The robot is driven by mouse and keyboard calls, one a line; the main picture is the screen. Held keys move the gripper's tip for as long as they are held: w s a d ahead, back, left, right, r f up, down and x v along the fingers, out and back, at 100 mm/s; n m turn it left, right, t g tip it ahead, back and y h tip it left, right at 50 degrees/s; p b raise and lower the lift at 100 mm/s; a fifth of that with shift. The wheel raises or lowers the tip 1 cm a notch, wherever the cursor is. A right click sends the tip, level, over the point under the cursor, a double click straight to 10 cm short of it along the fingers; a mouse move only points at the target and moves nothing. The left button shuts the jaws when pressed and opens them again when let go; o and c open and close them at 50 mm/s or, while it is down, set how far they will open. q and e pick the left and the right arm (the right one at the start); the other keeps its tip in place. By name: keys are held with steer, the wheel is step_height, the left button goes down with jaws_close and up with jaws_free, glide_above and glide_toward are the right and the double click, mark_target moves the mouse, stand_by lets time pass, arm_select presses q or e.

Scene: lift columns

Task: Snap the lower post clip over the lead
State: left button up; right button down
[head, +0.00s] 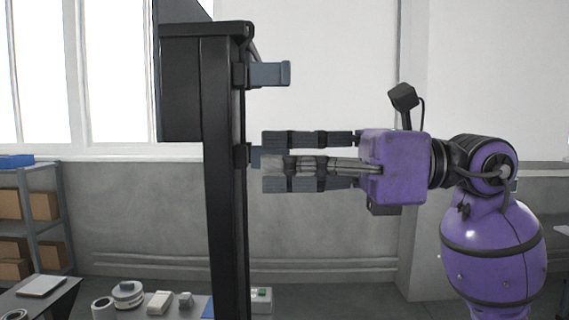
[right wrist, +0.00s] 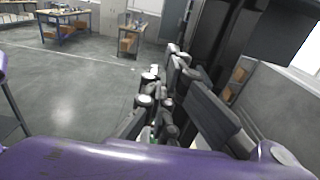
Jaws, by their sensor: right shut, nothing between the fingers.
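A dark upright post (head: 222,200) stands left of centre in the head view. The upper post clip (head: 268,74) is a blue-grey piece sticking out to the right from the post. The lower post clip (head: 254,156) sits below it, mostly hidden by my right gripper (head: 275,162). The dark lead (head: 250,42) bends over the post's top and runs down its right side. My right gripper is shut and empty, pointing left with its fingertips at the lower clip; whether they touch cannot be told. Its fingers also show in the right wrist view (right wrist: 165,108). My left gripper is out of view.
A low bench carries a white block (head: 159,302), a round grey part (head: 127,294) and other small items. A shelf with cardboard boxes (head: 44,206) stands at the left. Workbenches (right wrist: 66,22) stand far off across open floor.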

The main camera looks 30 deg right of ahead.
steer(key=w+d, duration=0.3)
steer(key=d, duration=0.4)
steer(key=shift+w+d+b, duration=0.2)
steer(key=shift+b, duration=0.2)
stand_by(1.7)
steer(key=shift+w, duration=0.1)
steer(key=shift+w+d, duration=0.3)
steer(key=shift+w, duration=0.1)
steer(key=shift+a, duration=0.15)
stand_by(0.3)
steer(key=shift+x, duration=2.85)
steer(key=shift+w, duration=0.1)
steer(key=v, duration=0.7)
